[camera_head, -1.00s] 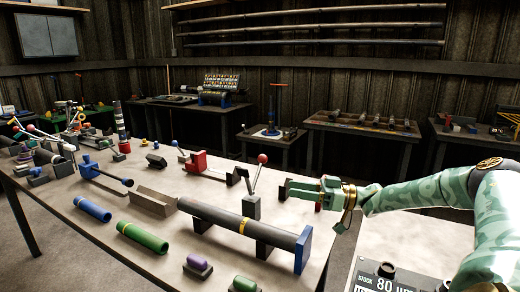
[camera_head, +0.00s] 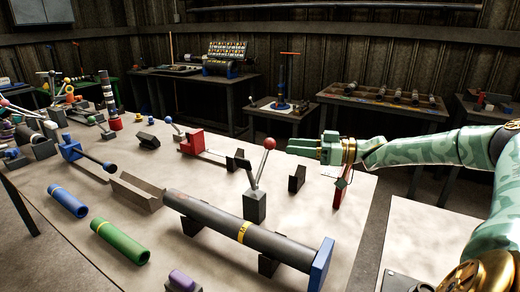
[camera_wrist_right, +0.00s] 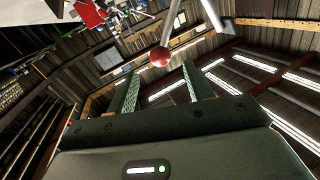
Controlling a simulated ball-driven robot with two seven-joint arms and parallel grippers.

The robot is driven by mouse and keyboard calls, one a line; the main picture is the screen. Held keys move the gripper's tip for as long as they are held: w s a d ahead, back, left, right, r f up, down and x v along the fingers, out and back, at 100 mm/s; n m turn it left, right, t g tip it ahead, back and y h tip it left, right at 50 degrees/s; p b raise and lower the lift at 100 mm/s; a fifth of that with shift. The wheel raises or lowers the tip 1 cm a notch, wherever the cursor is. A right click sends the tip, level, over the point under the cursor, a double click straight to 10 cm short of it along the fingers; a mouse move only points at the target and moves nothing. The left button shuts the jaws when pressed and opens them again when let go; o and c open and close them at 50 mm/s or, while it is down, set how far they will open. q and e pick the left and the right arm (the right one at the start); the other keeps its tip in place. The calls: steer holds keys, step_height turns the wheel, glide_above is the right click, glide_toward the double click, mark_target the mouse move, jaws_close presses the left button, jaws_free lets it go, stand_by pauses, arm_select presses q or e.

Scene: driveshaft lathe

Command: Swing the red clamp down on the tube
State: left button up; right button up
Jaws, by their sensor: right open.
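The clamp is a lever with a red ball knob (camera_head: 269,143), standing upright and slightly tilted on a dark block (camera_head: 255,206). The dark grey tube (camera_head: 205,213) with a yellow band lies in supports just in front of that block, with a blue plate (camera_head: 322,266) at its right end. My right gripper (camera_head: 290,146) is open and empty, level with the knob and just right of it. In the right wrist view, the red knob (camera_wrist_right: 160,56) shows between and beyond the two fingertips (camera_wrist_right: 160,72). My left gripper is out of view.
A blue cylinder (camera_head: 68,202) and a green cylinder (camera_head: 120,242) lie at the front left. A red block fixture (camera_head: 192,143) and a small dark bracket (camera_head: 297,179) stand behind the tube.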

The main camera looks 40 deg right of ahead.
mark_target(265, 147)
steer(key=b+x, duration=0.1)
steer(key=x, duration=0.1)
steer(key=f+b+x, duration=0.1)
steer(key=b+x, duration=0.2)
steer(key=x, duration=0.1)
steer(key=shift+w+a+f, duration=0.15)
steer(key=shift+w+f, duration=0.1)
steer(key=shift+w, duration=0.1)
steer(key=shift+b+x, duration=0.95)
steer(key=shift+b, duration=0.15)
steer(key=shift+w+a+r+b, duration=0.15)
steer(key=shift+w+r+b, duration=0.05)
steer(key=shift+r+b, duration=0.1)
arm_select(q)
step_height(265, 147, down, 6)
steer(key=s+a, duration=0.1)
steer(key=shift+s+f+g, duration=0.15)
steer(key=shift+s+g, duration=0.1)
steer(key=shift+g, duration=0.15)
arm_select(e)
steer(key=shift+a+r, duration=0.15)
steer(key=shift+r, duration=0.2)
